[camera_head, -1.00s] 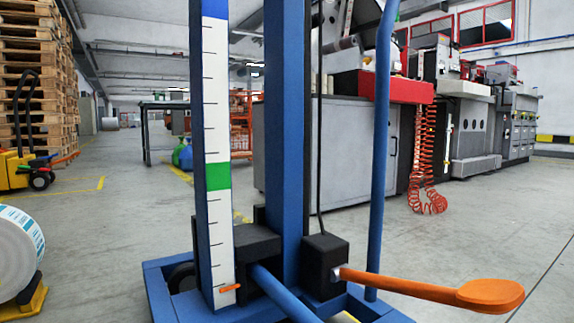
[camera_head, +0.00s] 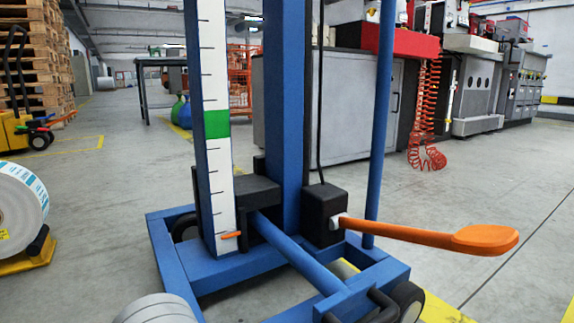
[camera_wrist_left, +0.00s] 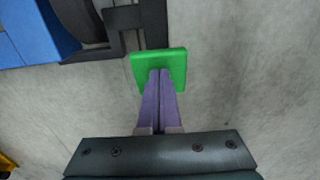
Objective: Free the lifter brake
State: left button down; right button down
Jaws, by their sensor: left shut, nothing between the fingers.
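The lifter (camera_head: 283,130) stands in the middle of the head view, with a blue mast, a white scale strip (camera_head: 222,190) and a blue base frame. The scale has a green band, and a small orange pointer (camera_head: 231,235) is near its bottom. A long orange lever (camera_head: 430,237) sticks out to the right from a black box (camera_head: 322,213). In the left wrist view, a green square pad (camera_wrist_left: 178,60) is beside a black bracket (camera_wrist_left: 122,18). My left gripper (camera_wrist_left: 160,73) is shut and empty, its purple fingertips over the pad; contact is unclear. My right gripper is not in view.
A white label roll (camera_head: 22,200) on a yellow holder stands at the left. Wooden pallets (camera_head: 35,60) and a yellow pallet truck (camera_head: 12,130) are behind it. A grey machine (camera_head: 350,105) with a red top is behind the lifter. Floor at the right is clear.

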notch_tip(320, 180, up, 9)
jog(key=p, duration=0.8)
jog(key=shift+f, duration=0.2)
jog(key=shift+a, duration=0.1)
